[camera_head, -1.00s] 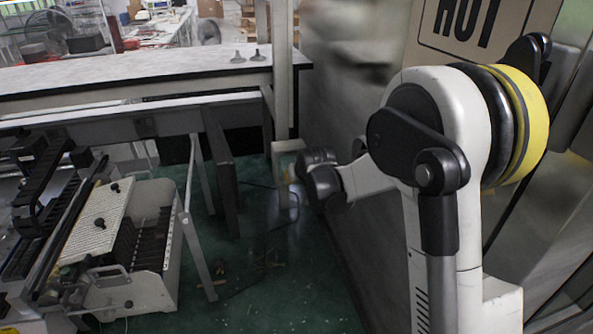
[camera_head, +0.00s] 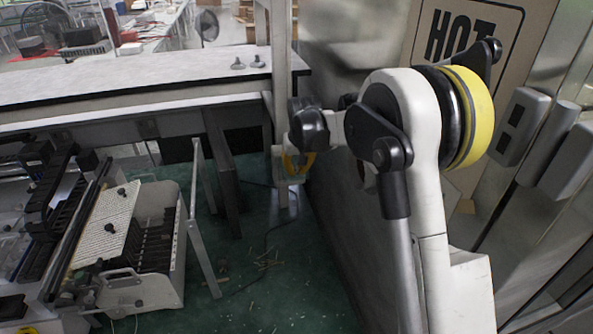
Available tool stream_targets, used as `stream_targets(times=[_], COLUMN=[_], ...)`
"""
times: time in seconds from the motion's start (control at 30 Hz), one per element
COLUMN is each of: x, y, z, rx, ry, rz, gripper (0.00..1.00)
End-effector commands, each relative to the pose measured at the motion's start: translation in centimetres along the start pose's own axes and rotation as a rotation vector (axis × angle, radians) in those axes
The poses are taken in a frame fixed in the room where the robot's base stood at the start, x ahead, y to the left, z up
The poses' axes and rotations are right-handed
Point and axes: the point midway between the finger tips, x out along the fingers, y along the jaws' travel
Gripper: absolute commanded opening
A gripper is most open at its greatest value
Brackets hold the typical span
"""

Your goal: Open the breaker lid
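Two pale grey wall boxes are at the right edge in the head view. The left box (camera_head: 522,126) has dark rectangular patches on its face. The right box (camera_head: 568,166) is plain on the side I see and is partly cut off by the frame edge. I cannot tell which one is the breaker, and no open lid shows. My arm stands left of the boxes, apart from them in the picture. I cannot make out my gripper's fingers.
A cardboard panel marked "HOT" (camera_head: 475,50) stands behind my arm. A long grey-topped bench (camera_head: 130,80) crosses the back left. A white machine with a slatted cover (camera_head: 110,222) is at the lower left. Green floor (camera_head: 265,290) between it and my arm is mostly clear, with small scraps.

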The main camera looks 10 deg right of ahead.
Motion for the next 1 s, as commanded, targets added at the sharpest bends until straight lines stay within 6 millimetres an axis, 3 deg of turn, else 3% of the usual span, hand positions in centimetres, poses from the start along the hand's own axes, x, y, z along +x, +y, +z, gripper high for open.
stream_targets(times=[0.4,0.47,0.5,0.83,1.0], x=[-0.1,-0.1,-0.1,-0.5,-3.1], y=[0.0,0.0,0.0,0.0,0.0], z=[-0.2,-0.2,-0.2,-0.1,-0.1], rx=[0.0,0.0,0.0,0.0,0.0], ry=[0.005,0.005,0.004,0.003,0.003], rz=[0.0,0.0,0.0,0.0,0.0], gripper=[0.0,0.22,0.24,0.24,0.24])
